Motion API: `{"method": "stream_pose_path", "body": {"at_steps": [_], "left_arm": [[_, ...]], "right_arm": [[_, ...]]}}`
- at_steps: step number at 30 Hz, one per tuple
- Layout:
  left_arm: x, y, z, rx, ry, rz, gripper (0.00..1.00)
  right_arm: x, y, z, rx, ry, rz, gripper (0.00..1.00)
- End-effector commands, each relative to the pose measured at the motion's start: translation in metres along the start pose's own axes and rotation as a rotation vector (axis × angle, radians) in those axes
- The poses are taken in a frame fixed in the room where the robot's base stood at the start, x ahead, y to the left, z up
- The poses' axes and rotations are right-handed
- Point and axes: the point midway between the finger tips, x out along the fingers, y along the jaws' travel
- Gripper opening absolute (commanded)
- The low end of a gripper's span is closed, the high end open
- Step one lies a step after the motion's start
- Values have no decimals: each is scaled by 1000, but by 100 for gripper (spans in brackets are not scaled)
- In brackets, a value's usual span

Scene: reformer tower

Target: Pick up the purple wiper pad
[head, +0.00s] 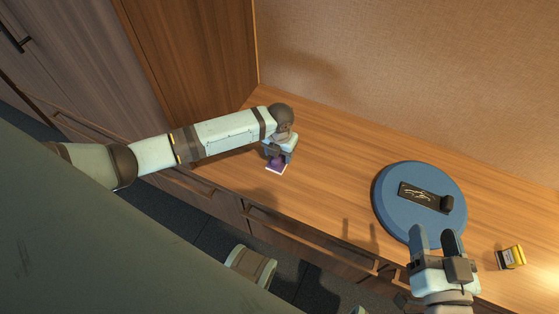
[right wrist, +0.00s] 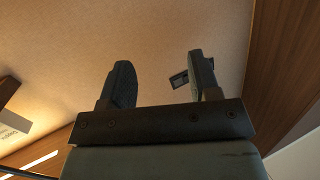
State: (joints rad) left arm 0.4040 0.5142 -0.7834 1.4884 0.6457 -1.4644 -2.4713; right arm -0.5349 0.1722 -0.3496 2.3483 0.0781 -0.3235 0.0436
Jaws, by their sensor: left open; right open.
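The purple wiper pad (head: 276,161), with a white edge (head: 276,169) showing below it, lies on the wooden counter left of centre in the head view. My left gripper (head: 279,156) is open and pointed down right over the pad. Its fingers hide part of the pad, and I cannot tell whether they touch it. My right gripper (head: 437,240) is open and empty near the front of the counter, by the lower edge of a blue disc. Its two spread fingers also show in the right wrist view (right wrist: 160,82), with nothing held between them.
The round blue disc (head: 392,205) carries a dark plate with gold marks (head: 420,196) and a black knob (head: 446,204). A small yellow and black box (head: 511,257) stands at the right. The counter (head: 335,170) between pad and disc is clear. A wall rises behind.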

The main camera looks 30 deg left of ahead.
Motion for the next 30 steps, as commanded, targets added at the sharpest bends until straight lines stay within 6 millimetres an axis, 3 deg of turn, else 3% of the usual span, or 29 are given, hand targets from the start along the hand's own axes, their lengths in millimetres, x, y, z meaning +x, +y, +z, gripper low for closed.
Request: {"method": "stream_pose_path", "body": {"at_steps": [3,10,18,30], "left_arm": [[10,0,0,0,0,1,60],[10,0,0,1,-1,1,60],[10,0,0,1,-1,1,5],[5,0,0,0,-1,1,5]], "right_arm": [[1,-3,-6,4,34,-12,57],[1,-4,-8,5,38,-14,57],[1,-4,-7,5,38,-14,57],[1,-3,-9,-1,24,-9,57]]}}
